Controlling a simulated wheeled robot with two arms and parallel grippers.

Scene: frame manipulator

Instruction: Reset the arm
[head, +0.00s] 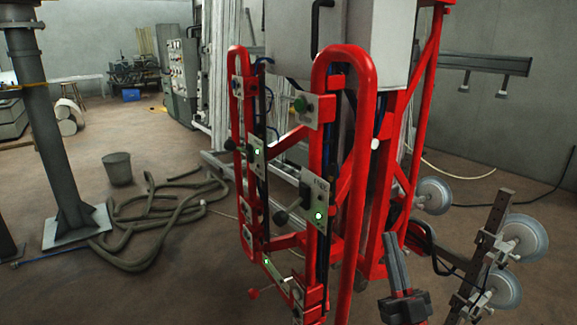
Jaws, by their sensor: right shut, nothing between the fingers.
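My right gripper (394,252) is at the bottom right of the head view. Its dark grey fingers point up and are together, with nothing between them. It appears in front of the lower right part of the red frame (344,170); I cannot tell how far apart they are. The frame carries grey control plates with black levers, such as the lever plate (316,191) with a green light. My left gripper is not in view.
Pale suction cups (527,236) on a dark bar are right of my gripper. A hose (165,205) lies coiled on the floor near a grey bucket (117,169). A grey post (50,130) stands at the left. Open brown floor lies at the lower left.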

